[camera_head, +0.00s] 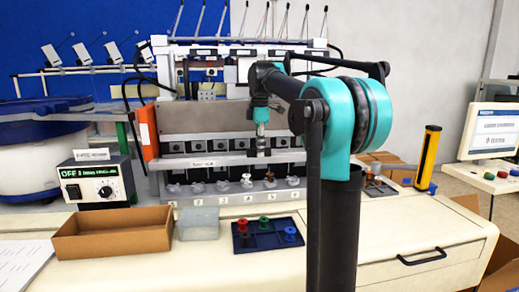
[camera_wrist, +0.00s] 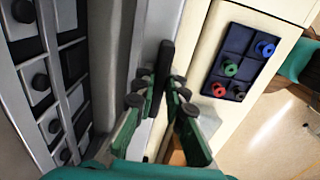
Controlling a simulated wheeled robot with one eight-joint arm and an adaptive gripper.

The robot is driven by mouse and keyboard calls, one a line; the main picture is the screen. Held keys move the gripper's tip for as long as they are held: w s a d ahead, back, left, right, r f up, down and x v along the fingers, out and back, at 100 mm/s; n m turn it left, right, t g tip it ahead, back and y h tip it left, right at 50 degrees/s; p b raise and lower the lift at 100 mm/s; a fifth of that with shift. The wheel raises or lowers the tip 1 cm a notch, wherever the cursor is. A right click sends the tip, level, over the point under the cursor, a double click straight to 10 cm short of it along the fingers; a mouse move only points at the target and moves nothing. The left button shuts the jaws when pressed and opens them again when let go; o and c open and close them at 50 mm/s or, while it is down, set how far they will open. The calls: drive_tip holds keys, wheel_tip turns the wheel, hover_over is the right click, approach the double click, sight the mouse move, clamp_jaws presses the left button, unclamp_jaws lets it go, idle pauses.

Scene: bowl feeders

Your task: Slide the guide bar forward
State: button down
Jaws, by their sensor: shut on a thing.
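The guide bar (camera_head: 215,160) is a long grey rail running across the front of the bowl feeder machine, above a row of small numbered fixtures. In the wrist view a black upright handle (camera_wrist: 166,62) stands on the grey bar. My gripper (camera_head: 261,138) is at the bar, right of its middle. Its green-sided fingers (camera_wrist: 168,92) are shut on the black handle, one on each side.
A blue tray (camera_head: 265,241) with red, green and blue round parts, a clear box (camera_head: 198,223) and a cardboard box (camera_head: 113,228) lie on the table in front. An orange block (camera_head: 146,134) is at the bar's left end. A black-and-white controller (camera_head: 98,184) stands left.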

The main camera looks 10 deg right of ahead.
drive_tip(key=c, duration=1.6)
unclamp_jaws()
drive_tip(key=shift+s, duration=0.25)
drive_tip(key=shift+o, duration=0.2)
wheel_tip(320, 180, up, 12)
